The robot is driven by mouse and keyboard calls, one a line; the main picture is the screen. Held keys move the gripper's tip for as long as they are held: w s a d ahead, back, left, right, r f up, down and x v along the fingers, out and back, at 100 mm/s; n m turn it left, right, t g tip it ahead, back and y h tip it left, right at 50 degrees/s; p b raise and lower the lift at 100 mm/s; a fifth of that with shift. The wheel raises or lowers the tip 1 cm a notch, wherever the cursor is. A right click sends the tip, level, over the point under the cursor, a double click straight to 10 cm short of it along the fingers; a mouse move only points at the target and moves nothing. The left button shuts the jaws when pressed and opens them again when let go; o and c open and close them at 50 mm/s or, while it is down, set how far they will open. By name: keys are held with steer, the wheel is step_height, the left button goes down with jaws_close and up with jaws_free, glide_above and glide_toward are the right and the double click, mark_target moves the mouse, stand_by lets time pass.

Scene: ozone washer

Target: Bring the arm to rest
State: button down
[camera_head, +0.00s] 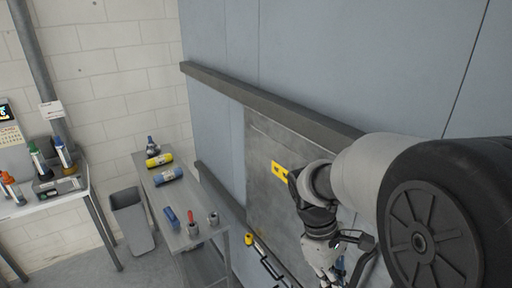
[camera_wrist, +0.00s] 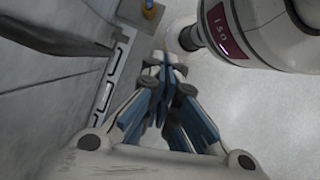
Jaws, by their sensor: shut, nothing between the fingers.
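My gripper shows in the head view (camera_head: 325,272) at the lower right, hanging down at the end of my arm in front of the grey panel on the wall. In the wrist view my gripper (camera_wrist: 165,62) points away from the camera, its blue and grey fingers meeting at the tips. It is shut and holds nothing. Its fingertips are partly cut off or hidden at the bottom of the head view. My arm comes in from the right edge of the head view.
A grey metal panel (camera_head: 262,205) with a yellow plate (camera_head: 280,171) is close beside my gripper. A narrow metal table (camera_head: 160,195) with bottles and small items stands left of it. A grey bin (camera_head: 130,220) stands between that table and a white table (camera_head: 70,196).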

steer(key=s+a+f+m+t+y+b, duration=0.2)
steer(key=s+f+m+t+b, duration=0.6)
steer(key=b, duration=1.6)
steer(key=s+f+m+y, duration=0.1)
steer(key=s+f, duration=0.3)
steer(key=f, duration=0.2)
steer(key=shift+a+f, duration=0.2)
steer(key=shift+a, duration=0.15)
